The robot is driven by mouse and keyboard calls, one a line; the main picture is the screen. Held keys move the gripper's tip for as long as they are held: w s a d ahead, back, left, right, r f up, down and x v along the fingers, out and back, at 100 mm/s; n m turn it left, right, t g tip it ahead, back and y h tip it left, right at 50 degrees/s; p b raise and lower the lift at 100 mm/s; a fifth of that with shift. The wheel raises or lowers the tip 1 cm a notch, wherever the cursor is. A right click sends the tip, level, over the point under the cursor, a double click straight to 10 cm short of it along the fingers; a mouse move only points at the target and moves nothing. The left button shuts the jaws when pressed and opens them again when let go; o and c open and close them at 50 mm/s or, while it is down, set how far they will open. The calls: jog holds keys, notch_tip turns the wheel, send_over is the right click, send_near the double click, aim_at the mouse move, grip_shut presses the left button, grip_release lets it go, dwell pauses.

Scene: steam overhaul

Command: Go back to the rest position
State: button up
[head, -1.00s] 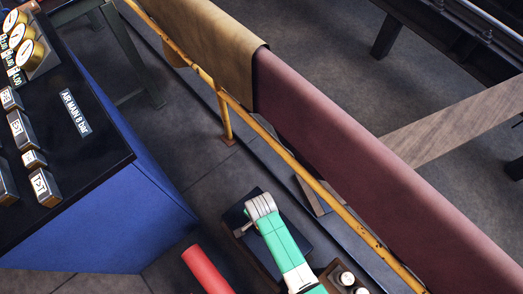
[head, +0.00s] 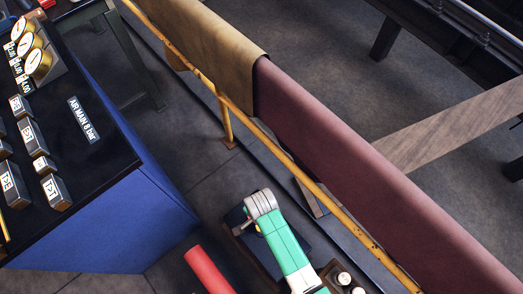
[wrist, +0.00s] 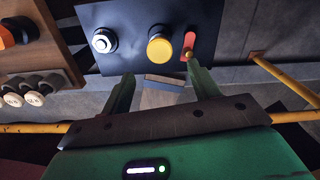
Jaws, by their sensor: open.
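My gripper (wrist: 162,84) shows in the wrist view with its two green fingers apart and nothing held between them. Beyond the fingertips is a dark panel (wrist: 125,57) carrying a round white-topped button (wrist: 104,41), a yellow button (wrist: 159,48) and a red lever (wrist: 189,42) with a yellow ball end. The ball end appears close to the right finger in the picture; I cannot tell whether they touch. In the head view my green and white arm hangs over the dark panel (head: 237,218) and hides most of it; the fingers cannot be made out there.
A yellow rail (head: 228,117) with tan (head: 208,42) and maroon (head: 355,170) covers runs diagonally past the arm. A blue-sided bench (head: 130,230) with gauges and labelled blocks stands at left. A red bar (head: 208,270) lies near the arm. Bare floor shows between bench and rail.

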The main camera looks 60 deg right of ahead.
jog(key=shift+r, duration=0.2)
dwell(0.5)
jog(key=w+a+r+n+t+h, duration=0.15)
jog(key=w+r+n+t, duration=0.5)
jog(key=w+r, duration=1.45)
jog(key=w+a+r+n+t+h, duration=0.1)
jog(key=w+a+r+t, duration=0.1)
jog(key=r, duration=0.5)
jog(key=w+a+r+n+t, duration=0.1)
jog(key=r+n+t, duration=0.15)
jog(key=r, duration=0.55)
jog(key=w+a+r+n+t+h, duration=0.1)
jog(key=w+a+r+t, duration=0.1)
jog(key=r, duration=0.5)
jog(key=s+a+r+n+t+y+p, duration=0.1)
jog(key=s+a+r+n+t, duration=0.3)
jog(key=r, duration=0.9)
jog(key=s+a+r+n+t+y+p, duration=0.15)
jog(key=s+a+r+t, duration=0.35)
jog(key=r, duration=0.9)
jog(key=s+a+r+n+t+y+p, duration=0.15)
jog(key=s+a+r+n+t, duration=0.35)
jog(key=r, duration=0.8)
notch_tip(320, 180, up, 34)
jog(key=m+g+p, duration=0.1)
jog(key=g+p, duration=0.1)
jog(key=p, duration=3.2)
jog(key=shift+d+f+m, duration=0.15)
jog(key=shift+d+m, duration=0.15)
jog(key=shift+m, duration=0.05)
